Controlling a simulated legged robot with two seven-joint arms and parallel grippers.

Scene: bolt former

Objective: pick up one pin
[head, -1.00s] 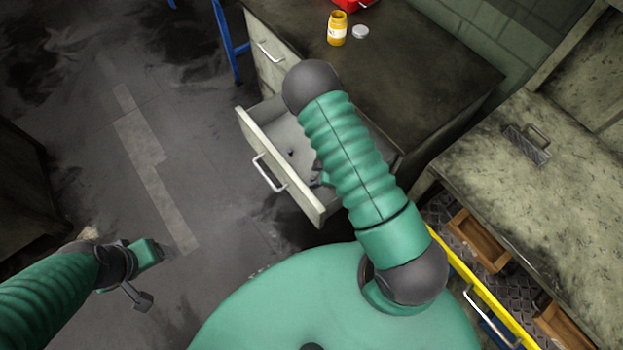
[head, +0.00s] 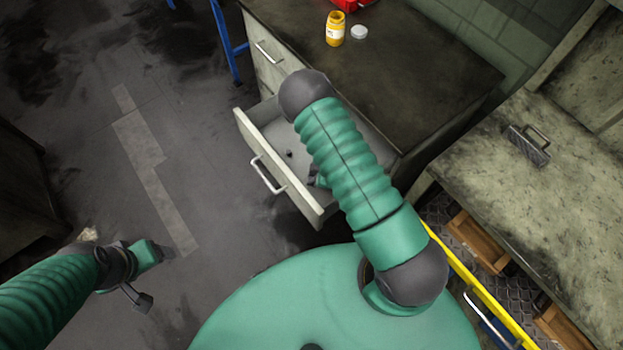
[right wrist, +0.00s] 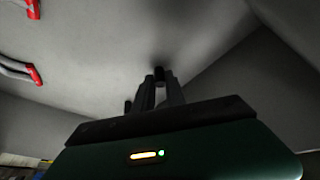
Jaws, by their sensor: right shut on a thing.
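My right gripper (right wrist: 160,92) reaches down into the open drawer (head: 243,121) and is shut on a small dark pin (right wrist: 158,73). The pin shows only as a dark tip between the fingers, close to the grey drawer floor. In the head view my right forearm hides most of this gripper (head: 315,179). Another small dark piece, perhaps a pin, lies on the drawer floor (head: 289,153), left of the gripper. My left gripper (head: 143,274) is empty over the floor at the lower left; its finger opening is unclear.
The drawer walls are close around my right gripper. Two red-handled tools (right wrist: 34,75) lie at the wrist view's upper left. A yellow jar (head: 335,30) and grey lid (head: 359,32) stand on the dark cabinet top. A workbench (head: 480,170) is at the right.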

